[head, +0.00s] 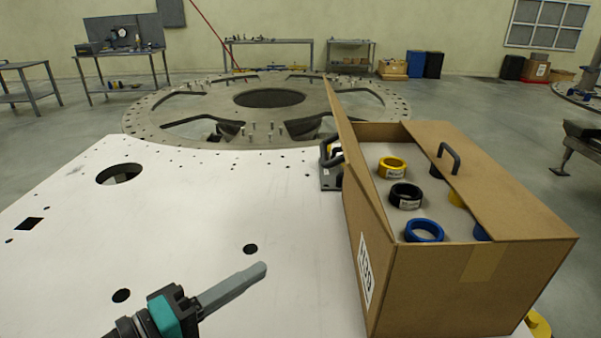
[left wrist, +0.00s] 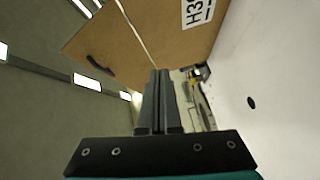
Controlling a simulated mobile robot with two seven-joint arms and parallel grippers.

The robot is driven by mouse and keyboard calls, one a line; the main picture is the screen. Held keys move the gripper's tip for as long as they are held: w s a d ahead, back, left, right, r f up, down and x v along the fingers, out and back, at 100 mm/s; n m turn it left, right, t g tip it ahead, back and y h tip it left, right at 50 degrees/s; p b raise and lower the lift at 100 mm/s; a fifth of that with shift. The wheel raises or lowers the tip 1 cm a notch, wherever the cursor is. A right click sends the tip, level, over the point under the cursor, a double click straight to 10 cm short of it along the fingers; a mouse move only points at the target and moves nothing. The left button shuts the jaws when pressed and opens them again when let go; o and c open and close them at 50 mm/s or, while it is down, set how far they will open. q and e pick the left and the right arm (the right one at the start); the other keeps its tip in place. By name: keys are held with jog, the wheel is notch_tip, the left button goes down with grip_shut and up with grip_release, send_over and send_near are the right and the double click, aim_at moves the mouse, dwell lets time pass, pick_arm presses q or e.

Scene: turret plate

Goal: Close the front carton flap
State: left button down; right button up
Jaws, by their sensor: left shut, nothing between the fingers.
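The brown carton (head: 450,290) stands open at the right of the white plate. Its left-side flap (head: 345,125) stands up, leaning slightly outward, with a black handle (head: 331,153) on its outer face. This flap (left wrist: 105,45) and the labelled carton wall (left wrist: 185,40) also show in the left wrist view. The opposite flap (head: 490,190) lies over the right part of the top, with a black handle on it. My left gripper (head: 260,270) is shut and empty, left of the labelled wall and apart from it; its fingers (left wrist: 160,75) point ahead. My right gripper is out of view.
Yellow, black and blue rings (head: 424,231) sit inside the carton. The white plate (head: 200,220) has several holes and is mostly clear. A dark bracket (head: 330,178) stands beside the carton's far left corner. A large round metal turret plate (head: 170,125) lies beyond.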

pick_arm(q)
jog(key=w+a+r+n+t+h, duration=0.1)
jog(key=w+a+r+n+t, duration=0.15)
jog(key=r+n, duration=0.45)
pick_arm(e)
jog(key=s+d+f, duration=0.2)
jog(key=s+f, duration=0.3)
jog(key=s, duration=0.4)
pick_arm(q)
jog(key=w+d+r+m+p, duration=0.1)
jog(key=w+d+r+p, duration=0.3)
jog(key=w+d+p, duration=0.3)
jog(key=shift+d+r+t+p, duration=0.3)
jog(key=shift+d+t+p, duration=0.15)
jog(key=shift+d, duration=0.85)
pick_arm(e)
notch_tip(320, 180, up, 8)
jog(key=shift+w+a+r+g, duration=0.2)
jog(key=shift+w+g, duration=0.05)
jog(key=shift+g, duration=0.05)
pick_arm(q)
jog(key=shift+s, duration=0.1)
